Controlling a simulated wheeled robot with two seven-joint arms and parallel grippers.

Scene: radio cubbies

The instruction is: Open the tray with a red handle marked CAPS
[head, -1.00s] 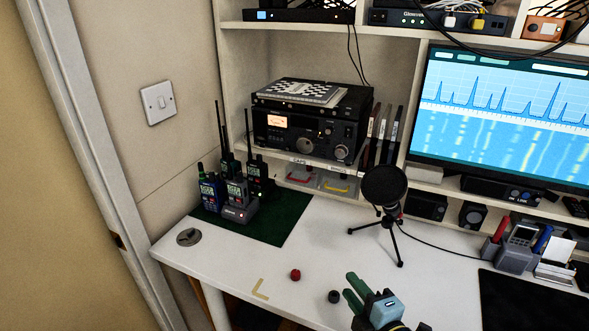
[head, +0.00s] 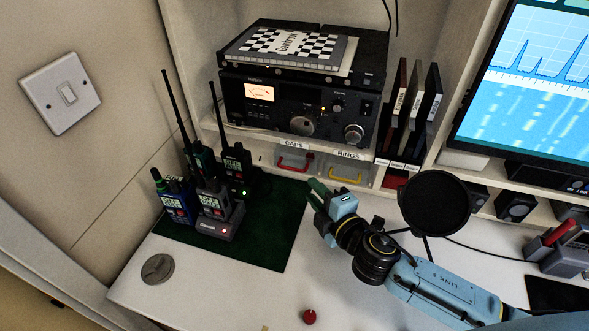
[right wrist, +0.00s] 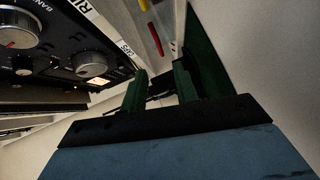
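The CAPS tray (head: 293,160) has a red handle and sits shut in the low cubby under the radio shelf. Its red handle (right wrist: 155,40) also shows in the right wrist view, beyond my fingertips. The RINGS tray (head: 346,171), with a yellow handle, is shut just to its right. My right gripper (head: 314,194) reaches in from the right over the desk, in front of the trays and apart from the red handle. In the right wrist view its two green fingers (right wrist: 160,82) are spread with nothing between them. My left gripper is not in view.
Handheld radios (head: 210,190) with tall antennas stand on the green mat (head: 270,240) to the left. A round black microphone (head: 435,203) stands close behind my right arm. A radio (head: 300,105) sits above the trays. A red cap (head: 309,316) lies near the front.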

